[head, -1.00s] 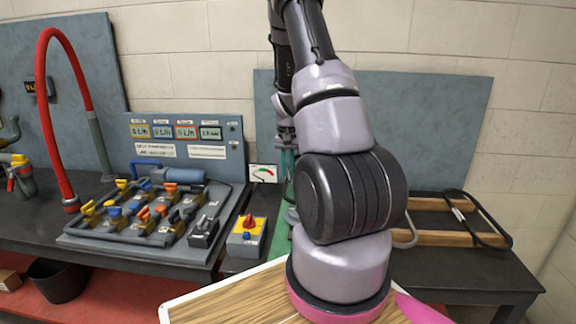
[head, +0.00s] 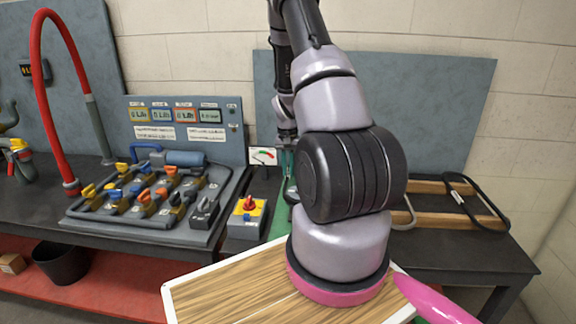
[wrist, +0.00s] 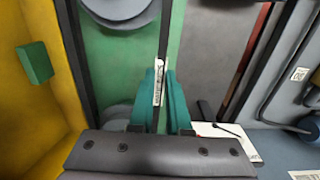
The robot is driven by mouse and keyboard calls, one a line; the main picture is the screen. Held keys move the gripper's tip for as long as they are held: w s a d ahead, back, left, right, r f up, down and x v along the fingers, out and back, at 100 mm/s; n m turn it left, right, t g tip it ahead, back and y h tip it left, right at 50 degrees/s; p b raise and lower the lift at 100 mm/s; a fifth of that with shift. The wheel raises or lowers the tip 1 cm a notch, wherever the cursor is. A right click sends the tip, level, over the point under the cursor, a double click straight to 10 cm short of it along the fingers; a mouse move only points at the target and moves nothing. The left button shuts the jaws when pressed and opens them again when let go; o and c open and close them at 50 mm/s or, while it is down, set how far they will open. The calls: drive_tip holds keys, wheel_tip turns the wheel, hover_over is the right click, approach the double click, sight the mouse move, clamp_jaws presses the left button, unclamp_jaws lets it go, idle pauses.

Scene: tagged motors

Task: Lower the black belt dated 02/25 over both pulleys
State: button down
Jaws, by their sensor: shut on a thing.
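In the wrist view, my gripper (wrist: 165,100) has teal fingers shut on one strand of a black belt (wrist: 73,50). A white tag (wrist: 158,82) sits on the belt at the fingers; its date is too small to read. Two grey pulleys, one at the top (wrist: 122,8) and one lower (wrist: 118,114), show between the belt's two strands over a green base (wrist: 140,55). I cannot tell whether the belt is above or around them. In the head view, my gripper (head: 288,160) is mostly hidden behind my arm, as are belt and pulleys.
A wooden rack (head: 440,214) at right carries another black belt (head: 486,203) with a white tag. A yellow box with a red knob (head: 247,214), a gauge card (head: 263,156) and a valve board (head: 150,205) stand left of my arm.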

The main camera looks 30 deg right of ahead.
drive_tip(key=shift+f, duration=0.25)
drive_tip(key=c, duration=0.8)
unclamp_jaws()
wheel_tip(320, 180, up, 11)
